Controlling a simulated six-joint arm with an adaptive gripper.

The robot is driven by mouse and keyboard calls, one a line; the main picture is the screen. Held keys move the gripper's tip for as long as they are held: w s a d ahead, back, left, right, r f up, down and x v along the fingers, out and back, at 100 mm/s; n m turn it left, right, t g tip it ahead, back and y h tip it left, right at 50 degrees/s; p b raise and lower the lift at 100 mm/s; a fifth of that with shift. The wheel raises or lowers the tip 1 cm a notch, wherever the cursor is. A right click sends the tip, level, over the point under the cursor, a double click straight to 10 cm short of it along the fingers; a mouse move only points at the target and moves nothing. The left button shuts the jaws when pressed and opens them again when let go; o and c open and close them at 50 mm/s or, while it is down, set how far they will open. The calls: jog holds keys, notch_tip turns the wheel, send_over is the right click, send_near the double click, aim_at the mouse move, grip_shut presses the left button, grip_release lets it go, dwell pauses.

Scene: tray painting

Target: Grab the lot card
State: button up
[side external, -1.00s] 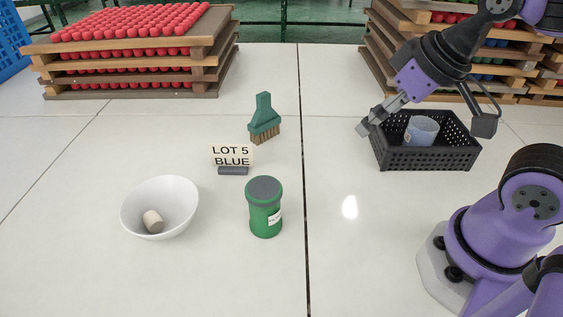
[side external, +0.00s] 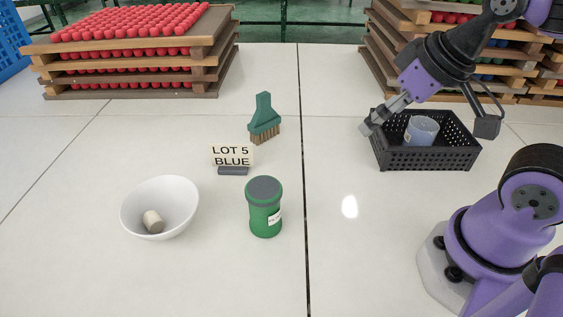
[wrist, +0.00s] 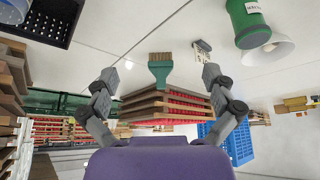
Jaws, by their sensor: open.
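The lot card (side external: 232,154) is a small white sign reading "LOT 5 BLUE" in a dark base, standing upright on the pale table left of centre. It also shows in the wrist view (wrist: 202,46), small and upside down, beyond the right finger. My gripper (side external: 372,122) is in the air at the left edge of the black crate, well to the right of the card. In the wrist view its two fingers (wrist: 160,73) are spread wide with nothing held between them.
A green brush (side external: 264,118) stands behind the card; a green jar (side external: 264,208) and a white bowl (side external: 181,207) holding a pale cylinder (side external: 153,221) are in front. The black crate (side external: 428,160) holds a bluish cup (side external: 421,131). Stacked trays (side external: 215,72) stand at the back.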

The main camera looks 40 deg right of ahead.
jog(key=c, duration=1)
jog(key=shift+o, duration=0.2)
jog(key=n+g+y, duration=0.1)
jog(key=n+y, duration=0.4)
jog(key=n, duration=0.4)
send_over(233, 165)
jog(key=s+d, duration=0.2)
notch_tip(233, 165, down, 10)
jog(key=shift+d, duration=0.15)
jog(key=shift+x, duration=2.9)
